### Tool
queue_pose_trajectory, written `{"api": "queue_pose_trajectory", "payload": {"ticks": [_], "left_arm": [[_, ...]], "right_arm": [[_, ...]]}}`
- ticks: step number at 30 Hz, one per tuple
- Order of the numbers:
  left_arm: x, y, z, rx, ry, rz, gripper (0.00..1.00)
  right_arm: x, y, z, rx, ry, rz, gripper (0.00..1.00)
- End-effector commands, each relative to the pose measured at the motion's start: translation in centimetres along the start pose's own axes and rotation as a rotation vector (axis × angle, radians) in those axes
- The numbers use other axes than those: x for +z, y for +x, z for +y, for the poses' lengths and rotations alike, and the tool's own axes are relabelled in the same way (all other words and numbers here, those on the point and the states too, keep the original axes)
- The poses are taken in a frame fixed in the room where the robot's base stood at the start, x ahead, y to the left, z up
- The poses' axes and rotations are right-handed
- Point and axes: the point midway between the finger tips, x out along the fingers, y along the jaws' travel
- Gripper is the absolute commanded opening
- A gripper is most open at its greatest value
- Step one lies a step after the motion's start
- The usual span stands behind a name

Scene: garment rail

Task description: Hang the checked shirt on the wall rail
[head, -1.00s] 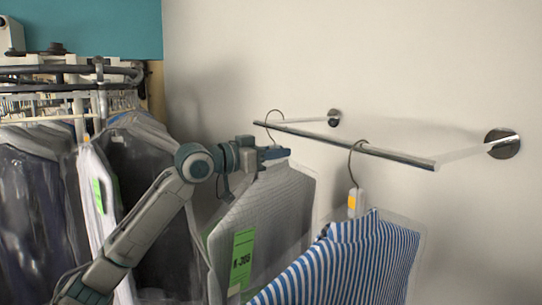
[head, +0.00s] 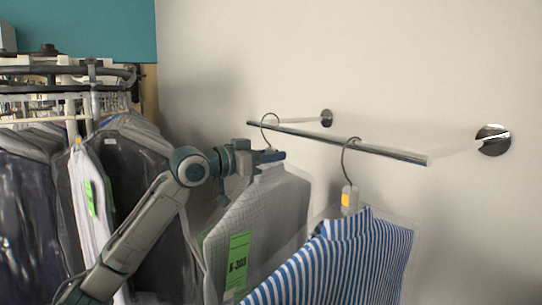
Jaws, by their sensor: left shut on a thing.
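The checked shirt (head: 265,215) is grey, in a clear cover with a green tag (head: 238,262). Its hanger hook (head: 264,130) is at the left end of the wall rail (head: 340,143); it appears to loop over the bar, but I cannot tell whether the bar bears it. My left gripper (head: 272,156) is shut on the checked shirt's hanger, just below the hook and the rail. The shirt hangs below the gripper. My right gripper is not in view.
A blue-and-white striped shirt (head: 345,262) hangs on the rail to the right, overlapping the checked shirt's lower right side. Several covered garments (head: 150,200) hang on a crowded rack at the left. The rail's right end is bare.

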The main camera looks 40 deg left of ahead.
Motion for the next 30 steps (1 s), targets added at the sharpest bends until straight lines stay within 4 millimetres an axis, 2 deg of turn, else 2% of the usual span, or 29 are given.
{"api": "queue_pose_trajectory", "payload": {"ticks": [18,27,28,30], "left_arm": [[1.6,0.0,0.0,0.000,0.001,0.002,0.00],[1.6,0.0,0.0,0.000,0.001,0.002,0.00],[1.6,0.0,0.0,0.000,0.001,0.002,0.24],[1.6,0.0,0.0,0.000,0.001,0.002,0.37]], "right_arm": [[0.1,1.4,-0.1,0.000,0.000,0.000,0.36],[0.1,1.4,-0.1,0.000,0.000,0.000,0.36],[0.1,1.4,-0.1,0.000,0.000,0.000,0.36],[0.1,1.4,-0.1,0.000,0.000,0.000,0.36]]}}
